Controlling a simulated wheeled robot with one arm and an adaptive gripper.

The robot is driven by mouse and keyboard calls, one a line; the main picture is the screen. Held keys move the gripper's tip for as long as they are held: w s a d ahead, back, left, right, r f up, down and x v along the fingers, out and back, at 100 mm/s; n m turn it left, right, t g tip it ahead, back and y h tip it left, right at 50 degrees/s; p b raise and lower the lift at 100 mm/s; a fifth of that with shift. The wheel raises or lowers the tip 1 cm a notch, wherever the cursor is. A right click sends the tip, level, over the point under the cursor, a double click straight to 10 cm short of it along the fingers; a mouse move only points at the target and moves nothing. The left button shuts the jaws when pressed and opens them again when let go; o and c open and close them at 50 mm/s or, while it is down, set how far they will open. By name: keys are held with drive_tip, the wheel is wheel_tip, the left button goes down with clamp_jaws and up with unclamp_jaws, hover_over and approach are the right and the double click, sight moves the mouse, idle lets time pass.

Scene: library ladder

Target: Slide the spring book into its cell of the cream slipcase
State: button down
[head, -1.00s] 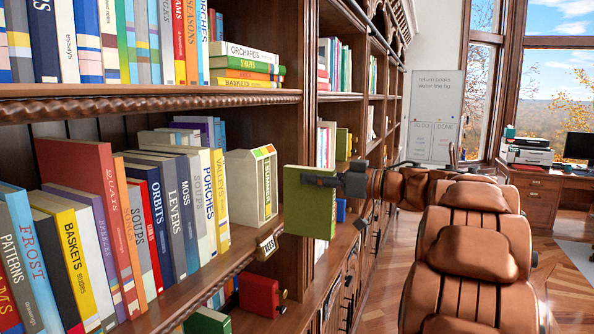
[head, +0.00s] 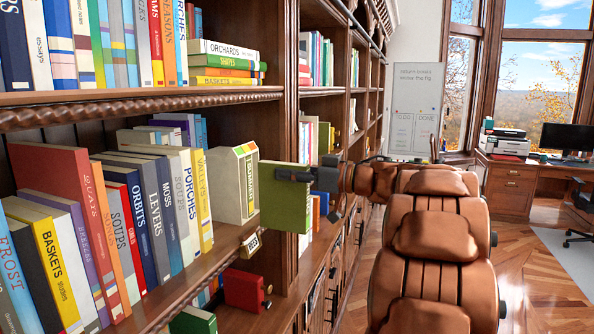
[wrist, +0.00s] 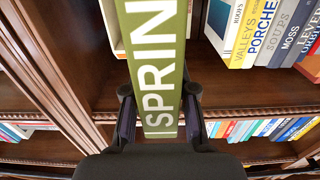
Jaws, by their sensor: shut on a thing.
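The spring book (head: 285,205) is olive green, with white SPRIN letters on its spine (wrist: 158,60) facing the wrist camera. My gripper (head: 323,179) is shut on it; in the wrist view the two fingers (wrist: 160,98) press its sides near the lower end of the spine. The cream slipcase (head: 226,188) stands on the middle shelf, left of the book in the head view, with coloured marks and a yellow SUMMER strip on its front. The book appears close to its front corner; I cannot tell whether they touch. The cells' insides are hidden.
A row of upright books (head: 150,215) fills the shelf left of the slipcase. A wooden upright (head: 285,110) stands just behind the book. A small label plate (head: 251,245) sits on the shelf edge. A red box (head: 245,290) is lower down. The floor at right is open.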

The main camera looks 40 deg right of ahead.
sight(260, 169)
drive_tip(key=shift+p+x, duration=0.5)
drive_tip(key=shift+x, duration=1.25)
drive_tip(key=shift+r+p, duration=0.1)
drive_tip(key=shift+p, duration=1.25)
idle(0.5)
drive_tip(key=shift+p+x, duration=1.1)
drive_tip(key=shift+x, duration=2.1)
drive_tip(key=c, duration=0.8)
unclamp_jaws()
drive_tip(key=shift+a, duration=0.1)
drive_tip(key=shift+c, duration=0.2)
